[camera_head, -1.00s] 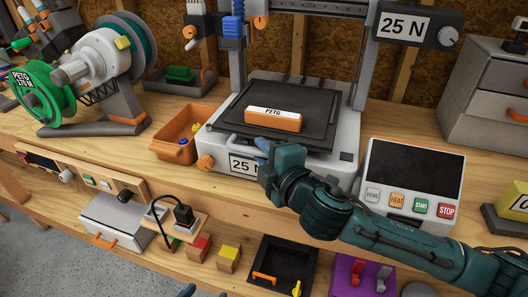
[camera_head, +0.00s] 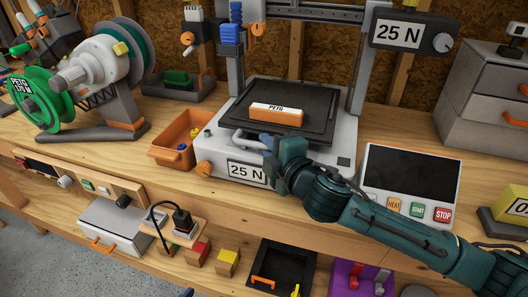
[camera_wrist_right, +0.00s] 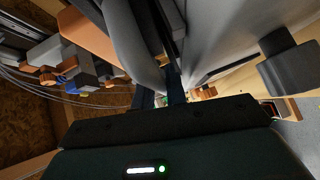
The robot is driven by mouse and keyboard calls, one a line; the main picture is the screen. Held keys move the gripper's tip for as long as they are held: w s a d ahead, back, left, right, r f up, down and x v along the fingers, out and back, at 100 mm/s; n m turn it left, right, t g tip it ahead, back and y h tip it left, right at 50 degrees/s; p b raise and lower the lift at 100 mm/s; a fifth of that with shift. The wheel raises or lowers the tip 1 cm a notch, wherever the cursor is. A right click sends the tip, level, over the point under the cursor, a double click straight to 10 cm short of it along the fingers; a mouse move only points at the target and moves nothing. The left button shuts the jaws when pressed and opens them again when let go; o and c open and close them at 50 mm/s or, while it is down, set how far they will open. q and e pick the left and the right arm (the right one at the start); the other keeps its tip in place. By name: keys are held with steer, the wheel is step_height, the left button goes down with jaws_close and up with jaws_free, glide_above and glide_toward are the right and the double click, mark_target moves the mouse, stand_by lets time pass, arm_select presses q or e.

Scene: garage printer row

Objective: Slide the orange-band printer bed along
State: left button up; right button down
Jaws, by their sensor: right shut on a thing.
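The dark printer bed (camera_head: 313,99) sits on the grey printer base (camera_head: 213,145) labelled 25 N. An orange block (camera_head: 276,120) with a white PETG label lies on it. A curved grey handle (camera_head: 247,141) is at the bed's front; it also looms large in the right wrist view (camera_wrist_right: 133,48). My right gripper (camera_head: 268,143) is shut on this handle, its fingertips partly hidden. A small dark tip at the bottom edge, perhaps my left gripper (camera_head: 186,293), barely shows.
An orange bin (camera_head: 168,154) stands just left of the printer base. A control panel (camera_head: 413,178) with buttons is at the right, close to my right arm. A spool holder (camera_head: 105,125) is at the far left. The printer's uprights rise behind the bed.

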steer(key=c, duration=1.7)
jaws_free()
steer(key=shift+s, duration=0.1)
steer(key=v, duration=1.3)
steer(key=shift+c, duration=0.3)
